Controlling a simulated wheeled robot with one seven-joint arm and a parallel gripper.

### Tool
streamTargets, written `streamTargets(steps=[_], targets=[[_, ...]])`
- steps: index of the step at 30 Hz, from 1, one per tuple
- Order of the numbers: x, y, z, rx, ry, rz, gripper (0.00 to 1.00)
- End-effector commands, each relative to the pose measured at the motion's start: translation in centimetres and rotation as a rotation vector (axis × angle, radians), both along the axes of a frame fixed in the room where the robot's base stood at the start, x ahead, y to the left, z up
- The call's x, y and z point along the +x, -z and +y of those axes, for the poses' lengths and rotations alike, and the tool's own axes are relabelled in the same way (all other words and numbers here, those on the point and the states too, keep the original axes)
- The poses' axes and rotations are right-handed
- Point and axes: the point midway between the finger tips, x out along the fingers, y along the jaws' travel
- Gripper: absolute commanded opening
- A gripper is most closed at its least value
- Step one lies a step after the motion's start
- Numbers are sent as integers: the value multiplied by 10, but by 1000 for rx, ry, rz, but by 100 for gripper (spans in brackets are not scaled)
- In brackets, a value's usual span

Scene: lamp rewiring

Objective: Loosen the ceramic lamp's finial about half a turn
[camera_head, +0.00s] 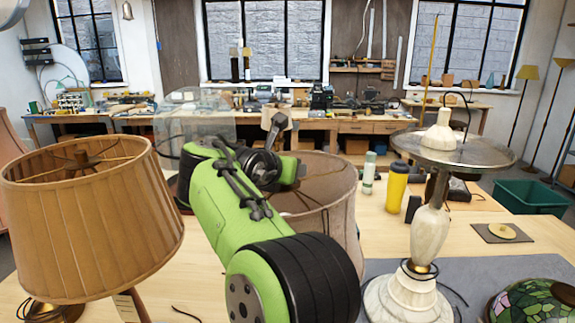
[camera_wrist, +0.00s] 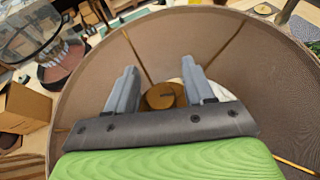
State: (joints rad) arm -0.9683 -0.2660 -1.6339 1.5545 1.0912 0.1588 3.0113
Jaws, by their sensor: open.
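A lamp with a round brown fabric shade (camera_head: 335,205) stands mid-table, partly hidden behind my green arm. In the wrist view its shade (camera_wrist: 240,70) opens below my gripper, with thin spokes running to the middle. A round brass-coloured piece (camera_wrist: 165,96), seemingly the finial, shows at the hub with a dark mark on top. A white surface, perhaps the ceramic body, shows beside it. My gripper (camera_wrist: 160,72) is open, its two grey fingers on either side of the brass piece in that view. I cannot tell whether they touch it or are above it.
A pleated tan-shaded lamp (camera_head: 95,220) stands at left. A pale stone lamp (camera_head: 430,230) with a wide metal disc stands at right, near a yellow bottle (camera_head: 397,187) and a stained-glass shade (camera_head: 535,303). A cardboard box (camera_wrist: 22,107) shows beside the shade.

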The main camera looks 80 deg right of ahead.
Motion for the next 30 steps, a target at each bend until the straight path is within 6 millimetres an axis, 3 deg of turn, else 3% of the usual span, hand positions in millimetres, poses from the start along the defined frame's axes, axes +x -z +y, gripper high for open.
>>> streamTargets(steps=[2,12,22,30], targets=[[0,0,0,0,0,0,53],[0,0,0,0,0,0,1],[-1,2,0,-3,-43,-1,1],[1,5,0,-6,-213,-6,1]])
